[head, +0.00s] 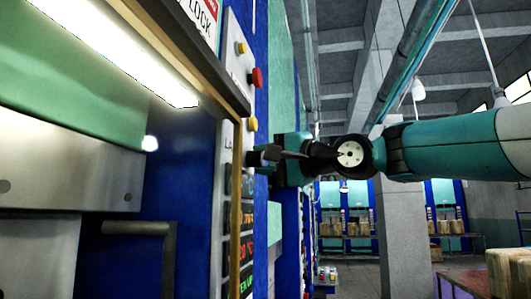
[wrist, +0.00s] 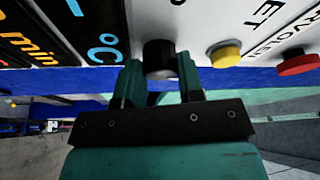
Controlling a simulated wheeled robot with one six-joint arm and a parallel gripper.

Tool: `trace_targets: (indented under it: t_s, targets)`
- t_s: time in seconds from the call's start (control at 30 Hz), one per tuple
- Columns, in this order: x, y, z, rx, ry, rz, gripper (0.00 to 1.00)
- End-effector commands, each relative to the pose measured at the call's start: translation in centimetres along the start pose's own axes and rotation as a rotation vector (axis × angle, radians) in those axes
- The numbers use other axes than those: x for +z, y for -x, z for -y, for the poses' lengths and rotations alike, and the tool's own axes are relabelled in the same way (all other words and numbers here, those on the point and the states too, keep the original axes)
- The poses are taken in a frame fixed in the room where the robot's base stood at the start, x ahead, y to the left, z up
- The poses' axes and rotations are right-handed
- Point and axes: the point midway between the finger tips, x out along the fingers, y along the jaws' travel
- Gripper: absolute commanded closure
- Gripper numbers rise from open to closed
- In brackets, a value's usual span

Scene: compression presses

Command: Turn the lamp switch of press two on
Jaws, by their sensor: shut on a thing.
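The lamp switch is a black knob (wrist: 158,54) on the white panel of the press (wrist: 195,20). In the wrist view it stands between my two fingers. My gripper (wrist: 160,72) is shut on this knob. In the head view my gripper (head: 262,157) reaches the panel's edge from the right, beside a label starting "LA". The knob is hidden there behind the panel frame and my fingers. Its turned position cannot be read. A long white lamp (head: 130,50) glows brightly at the upper left of the press.
A yellow button (wrist: 225,54) and a red button (wrist: 298,65) sit beside the knob. Lit displays (head: 246,250) line the panel below. A door handle (head: 140,229) sticks out at the left. A concrete pillar (head: 405,235) and a table with boxes (head: 508,272) stand to the right.

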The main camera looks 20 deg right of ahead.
Motion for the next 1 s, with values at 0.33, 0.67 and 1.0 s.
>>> trace_targets:
  t_s: [0.33,0.67,1.0]
  targets:
    - [-0.05,0.01,0.1,0.024,-0.059,-0.002,0.89]
    - [-0.05,0.01,0.07,0.025,-0.061,-0.002,0.89]
    - [-0.02,0.0,0.06,0.025,-0.06,0.0,0.4]
